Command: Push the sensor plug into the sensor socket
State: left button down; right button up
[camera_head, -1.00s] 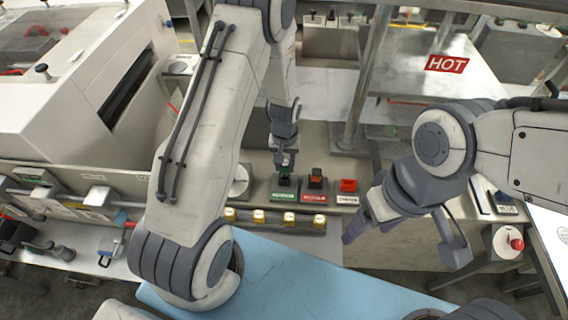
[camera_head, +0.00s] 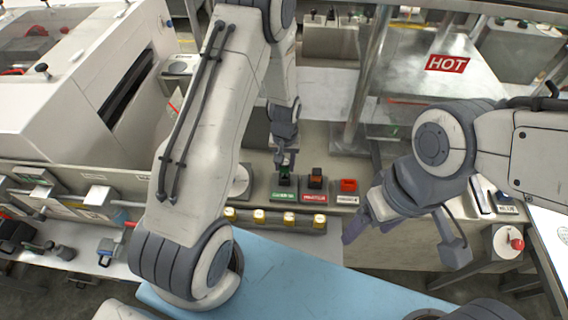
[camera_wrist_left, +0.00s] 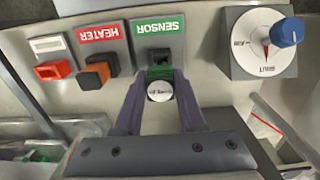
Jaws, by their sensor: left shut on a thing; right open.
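The sensor socket (camera_wrist_left: 155,54) is a grey block with a green SENSOR label. It also shows in the head view (camera_head: 284,195), in a row on the grey ledge. My left gripper (camera_wrist_left: 160,82) is shut on the sensor plug (camera_wrist_left: 160,74), which has a green body and a round white end. It also shows in the head view (camera_head: 284,160), pointing down over the socket. The plug's green part is at the socket's near edge in the wrist view. How deep it sits, I cannot tell. My right gripper (camera_head: 404,240) is open and empty, right of the sockets.
Left of the socket in the wrist view is the heater socket with an orange and black plug (camera_wrist_left: 98,74), then a red connector (camera_wrist_left: 54,70). A dial with a blue knob (camera_wrist_left: 288,32) is on the right. Yellow-topped pieces (camera_head: 290,219) line the ledge before the blue mat (camera_head: 290,275).

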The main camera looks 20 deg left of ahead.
aim_at(285, 170)
pick_arm(q)
jog(key=shift+f+b, duration=1.3)
jog(key=shift+f, duration=0.4)
jog(key=shift+c, duration=2.1)
grip_release()
notch_tip(285, 170, up, 10)
jog(key=shift+r+b, duration=0.25)
jog(key=shift+b, duration=0.95)
